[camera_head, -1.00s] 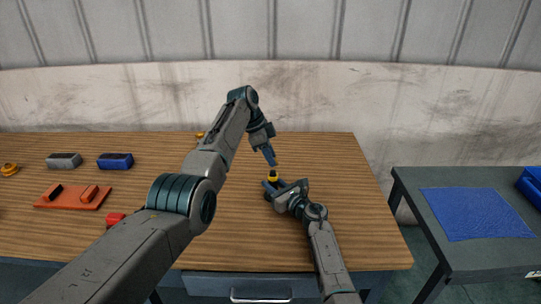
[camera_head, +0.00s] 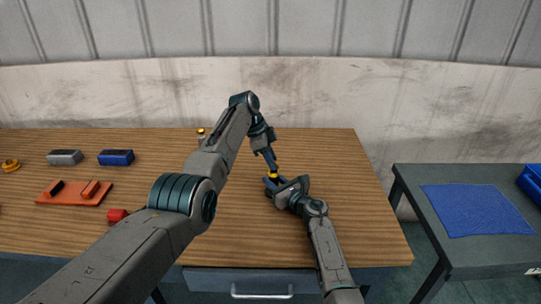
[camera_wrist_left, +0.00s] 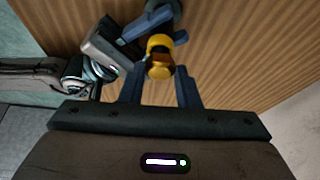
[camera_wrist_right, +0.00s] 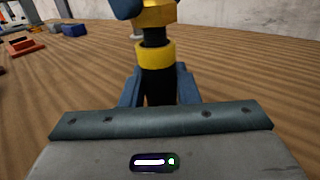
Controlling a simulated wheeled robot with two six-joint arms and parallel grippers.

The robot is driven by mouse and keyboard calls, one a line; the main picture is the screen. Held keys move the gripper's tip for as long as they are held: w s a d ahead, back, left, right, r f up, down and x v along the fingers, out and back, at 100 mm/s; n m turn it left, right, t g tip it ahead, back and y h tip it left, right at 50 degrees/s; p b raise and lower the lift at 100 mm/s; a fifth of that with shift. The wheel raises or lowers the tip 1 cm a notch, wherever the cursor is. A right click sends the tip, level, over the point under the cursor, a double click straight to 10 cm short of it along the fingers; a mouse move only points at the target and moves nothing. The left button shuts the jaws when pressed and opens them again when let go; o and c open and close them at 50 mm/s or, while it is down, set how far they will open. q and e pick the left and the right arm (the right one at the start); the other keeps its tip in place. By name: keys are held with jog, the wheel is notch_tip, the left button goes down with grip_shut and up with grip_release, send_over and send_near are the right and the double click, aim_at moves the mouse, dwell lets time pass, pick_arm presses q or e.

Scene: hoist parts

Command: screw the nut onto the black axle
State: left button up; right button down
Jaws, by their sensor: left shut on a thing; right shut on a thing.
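The black axle (camera_wrist_right: 153,85) stands upright between the fingers of my right gripper (camera_wrist_right: 158,88), which is shut on it. A yellow collar (camera_wrist_right: 154,54) sits around the axle above the fingers. My left gripper (camera_head: 273,166) points down from above, shut on the golden nut (camera_wrist_right: 157,14). The nut is at the axle's top end, with a short black length showing between nut and collar. The nut also shows between the fingers in the left wrist view (camera_wrist_left: 160,68). How far the thread is inside the nut cannot be told.
An orange-red tray (camera_head: 75,193), a grey block (camera_head: 65,157), a blue block (camera_head: 116,157) and a red part (camera_head: 117,215) are on the left of the wooden table (camera_head: 345,215). A side table with a blue mat (camera_head: 477,211) stands right. The wooden table's right side is clear.

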pick_arm(q)
jog(key=shift+f, duration=0.55)
dwell(0.5)
jog(key=o, duration=1)
jog(key=shift+r, duration=0.1)
jog(key=shift+r, duration=2.2)
jog(key=shift+o, duration=0.3)
jog(key=o, duration=0.5)
